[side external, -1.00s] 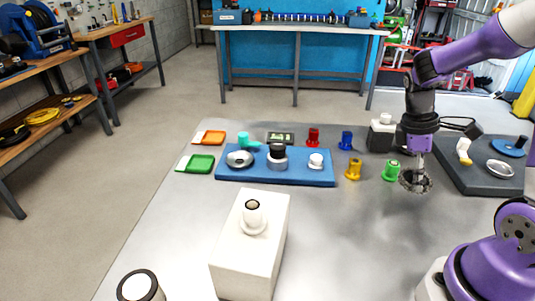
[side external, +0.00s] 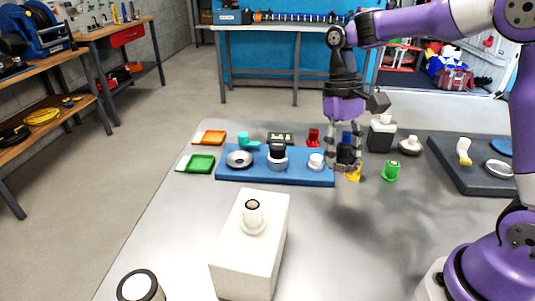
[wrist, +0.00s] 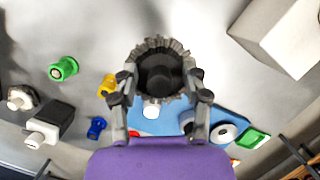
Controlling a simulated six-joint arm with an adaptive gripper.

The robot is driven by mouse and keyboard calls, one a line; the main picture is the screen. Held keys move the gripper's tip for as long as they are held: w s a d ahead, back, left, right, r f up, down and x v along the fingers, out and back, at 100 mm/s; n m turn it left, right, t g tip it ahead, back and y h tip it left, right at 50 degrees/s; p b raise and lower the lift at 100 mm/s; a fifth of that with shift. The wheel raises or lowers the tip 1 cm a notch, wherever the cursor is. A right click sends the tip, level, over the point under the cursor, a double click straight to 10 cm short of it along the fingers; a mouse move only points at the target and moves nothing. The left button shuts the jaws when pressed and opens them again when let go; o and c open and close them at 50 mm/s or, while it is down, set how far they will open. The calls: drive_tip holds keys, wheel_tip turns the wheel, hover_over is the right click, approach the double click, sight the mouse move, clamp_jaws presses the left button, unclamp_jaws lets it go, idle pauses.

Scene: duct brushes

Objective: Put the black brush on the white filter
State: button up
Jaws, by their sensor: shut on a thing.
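My gripper (side external: 345,168) is shut on the black brush (wrist: 160,72), a round dark body with a ragged ring of bristles. In the wrist view the brush sits between the fingertips. In the side view it is a dark shape partly hidden by the fingers, above the table just right of the blue tray. I cannot tell for certain which white part is the filter. A white cylinder with a dark opening (side external: 253,215) stands upright on a white block (side external: 235,262). A wide white cylinder with a dark ring (side external: 140,287) stands at the front left.
The blue tray (side external: 230,178) holds several round parts, including a small white one (side external: 316,162). Yellow (side external: 354,174), green (side external: 391,171) and red (side external: 313,136) pieces stand nearby. A dark grey tray (side external: 455,175) is at right. The table in front of my gripper is clear.

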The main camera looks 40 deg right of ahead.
drive_tip(key=w+a+m+t+y, duration=0.1)
drive_tip(key=w+a+m, duration=0.5)
drive_tip(key=a+m, duration=0.15)
drive_tip(key=m+t+y, duration=0.1)
drive_tip(key=m+t, duration=0.2)
drive_tip(key=m, duration=0.9)
hover_over(130, 288)
drive_tip(key=d, duration=0.2)
drive_tip(key=x, duration=0.2)
drive_tip(key=shift+s+d+f+n, duration=0.1)
drive_tip(key=shift+f+n, duration=0.15)
drive_tip(key=shift+f, duration=0.15)
drive_tip(key=shift+s+a+f, duration=0.1)
drive_tip(key=shift+a+f, duration=0.1)
drive_tip(key=shift+f, duration=0.35)
drive_tip(key=shift+s+a+f, duration=0.1)
drive_tip(key=shift+a+f, duration=0.1)
drive_tip(key=shift+f, duration=0.75)
drive_tip(key=shift+f, duration=0.15)
drive_tip(key=o, duration=1.3)
drive_tip(key=shift+c, duration=0.2)
